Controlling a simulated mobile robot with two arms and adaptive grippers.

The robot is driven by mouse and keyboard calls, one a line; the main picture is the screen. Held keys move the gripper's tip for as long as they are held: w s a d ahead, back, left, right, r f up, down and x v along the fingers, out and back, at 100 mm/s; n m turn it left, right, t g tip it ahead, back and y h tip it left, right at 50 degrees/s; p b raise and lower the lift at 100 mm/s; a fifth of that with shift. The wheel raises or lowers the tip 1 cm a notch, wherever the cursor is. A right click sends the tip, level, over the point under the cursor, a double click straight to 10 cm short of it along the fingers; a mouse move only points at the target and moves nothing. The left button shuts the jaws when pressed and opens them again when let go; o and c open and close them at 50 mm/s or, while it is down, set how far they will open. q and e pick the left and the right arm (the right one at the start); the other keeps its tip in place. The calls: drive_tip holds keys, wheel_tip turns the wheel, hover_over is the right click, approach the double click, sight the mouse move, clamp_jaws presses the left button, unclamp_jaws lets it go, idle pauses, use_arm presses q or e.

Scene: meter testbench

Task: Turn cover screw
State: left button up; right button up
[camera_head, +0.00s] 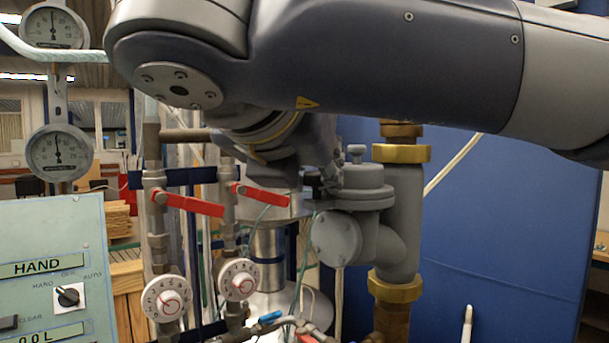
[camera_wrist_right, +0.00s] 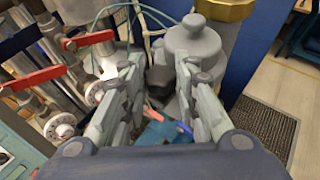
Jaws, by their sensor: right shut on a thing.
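A grey valve body (camera_head: 362,205) stands on the vertical pipe right of centre. It has a round side flange and a top cover with a small knob (camera_head: 356,153). My right gripper (camera_head: 316,181) is at the left side of this cover, partly hidden by my arm. In the right wrist view, its fingers (camera_wrist_right: 161,80) are on either side of a dark blocky piece (camera_wrist_right: 160,77) beside the grey valve. This looks like the cover screw; its contact with the fingertips is hard to see. The valve's top knob also shows in this view (camera_wrist_right: 194,24). My left gripper is out of view.
Two red lever handles (camera_head: 190,204) (camera_head: 262,195) and two white dials (camera_head: 166,298) (camera_head: 238,280) lie left of the valve. A control panel (camera_head: 45,240) is at the lower left. A blue panel (camera_head: 500,230) stands behind on the right.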

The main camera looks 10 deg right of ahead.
drive_tip(key=o, duration=1.1)
drive_tip(key=shift+c, duration=0.2)
drive_tip(key=v, duration=1.2)
drive_tip(key=shift+a, duration=0.1)
